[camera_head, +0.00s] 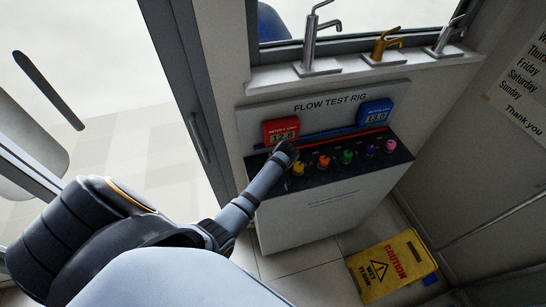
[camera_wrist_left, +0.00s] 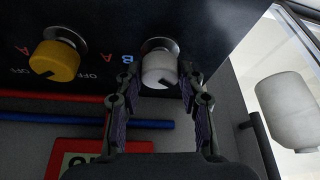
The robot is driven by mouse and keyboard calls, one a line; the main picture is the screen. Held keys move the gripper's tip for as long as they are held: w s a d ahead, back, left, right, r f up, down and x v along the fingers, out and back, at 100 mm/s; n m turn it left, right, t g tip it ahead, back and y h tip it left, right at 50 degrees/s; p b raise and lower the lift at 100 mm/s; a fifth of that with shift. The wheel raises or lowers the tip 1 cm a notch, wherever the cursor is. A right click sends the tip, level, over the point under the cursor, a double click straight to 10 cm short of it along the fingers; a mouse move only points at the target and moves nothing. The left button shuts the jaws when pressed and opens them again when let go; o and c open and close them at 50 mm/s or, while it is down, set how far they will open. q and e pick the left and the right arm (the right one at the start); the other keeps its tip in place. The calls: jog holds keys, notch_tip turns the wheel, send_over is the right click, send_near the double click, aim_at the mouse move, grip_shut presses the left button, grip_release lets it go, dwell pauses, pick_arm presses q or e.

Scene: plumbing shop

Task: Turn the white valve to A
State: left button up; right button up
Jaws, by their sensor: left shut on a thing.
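The white valve (camera_wrist_left: 157,69) is a round knob with a dark pointer mark on the dark panel in the left wrist view. The pointer slants toward the lower right of that picture. Upside-down letters B and A stand to the left of the knob. My left gripper (camera_wrist_left: 160,84) has its fingers on both sides of the knob and is shut on it. In the head view my left gripper (camera_head: 288,150) is at the left end of the valve row and hides the white valve. My right gripper is not in view.
The yellow valve (camera_wrist_left: 55,60) sits beside the white one. Orange (camera_head: 323,162), green (camera_head: 347,156) and further knobs follow to the right. A red meter (camera_head: 281,132) and a blue meter (camera_head: 375,113) stand behind. A yellow caution sign (camera_head: 392,265) is on the floor.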

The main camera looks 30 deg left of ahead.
pick_arm(q)
jog(key=shift+n, duration=0.6)
jog(key=shift+g, duration=0.3)
jog(key=o, duration=1.2)
jog(key=v, duration=1.2)
